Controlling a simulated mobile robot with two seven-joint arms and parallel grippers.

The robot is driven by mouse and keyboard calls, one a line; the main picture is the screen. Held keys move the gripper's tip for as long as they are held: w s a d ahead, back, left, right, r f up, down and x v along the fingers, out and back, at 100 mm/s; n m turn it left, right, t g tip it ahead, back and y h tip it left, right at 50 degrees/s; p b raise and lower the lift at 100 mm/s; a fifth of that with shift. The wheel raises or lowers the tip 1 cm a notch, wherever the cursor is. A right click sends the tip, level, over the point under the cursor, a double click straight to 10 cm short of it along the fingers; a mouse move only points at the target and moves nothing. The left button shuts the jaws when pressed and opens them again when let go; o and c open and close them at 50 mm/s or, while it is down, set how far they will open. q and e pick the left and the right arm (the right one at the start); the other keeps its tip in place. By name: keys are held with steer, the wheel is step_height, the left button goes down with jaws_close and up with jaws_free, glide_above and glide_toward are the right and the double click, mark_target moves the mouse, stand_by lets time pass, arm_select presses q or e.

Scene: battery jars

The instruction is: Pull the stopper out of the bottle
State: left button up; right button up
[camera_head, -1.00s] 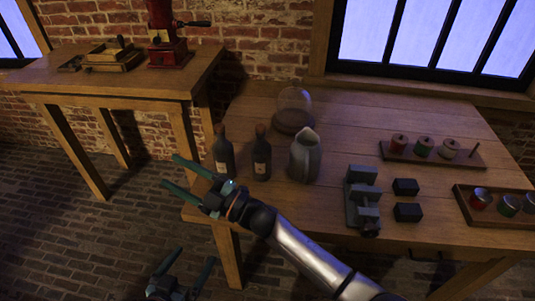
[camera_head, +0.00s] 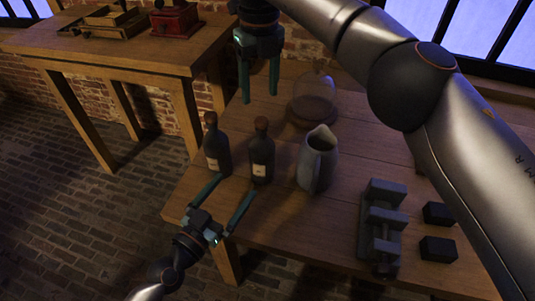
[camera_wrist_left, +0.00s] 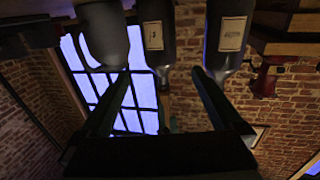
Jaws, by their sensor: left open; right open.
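Two dark bottles with pale labels stand upright on the table, the left bottle (camera_head: 217,155) and the right bottle (camera_head: 261,158). Each has a brown stopper in its neck, the left stopper (camera_head: 210,118) and the right stopper (camera_head: 261,124). My left gripper (camera_head: 232,188) is open and empty, low in front of the bottles. In the upside-down left wrist view, the right bottle (camera_wrist_left: 157,35) appears between its fingers and the left bottle (camera_wrist_left: 231,32) by one finger. My right gripper (camera_head: 259,96) is open, fingers down, appearing just above the right stopper; its exact height is unclear.
A grey pitcher (camera_head: 318,165) stands close right of the bottles. A glass dome (camera_head: 314,92) stands behind it. A grey clamp-like block (camera_head: 381,220) and two black blocks (camera_head: 438,213) lie farther right. My right arm covers the table's right side.

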mark_target(255, 160)
steer(key=shift+d+r, duration=0.15)
steer(key=shift+r, duration=0.05)
arm_select(q)
steer(key=x, duration=1.2)
steer(key=shift+w, duration=0.15)
steer(key=shift+d, duration=0.1)
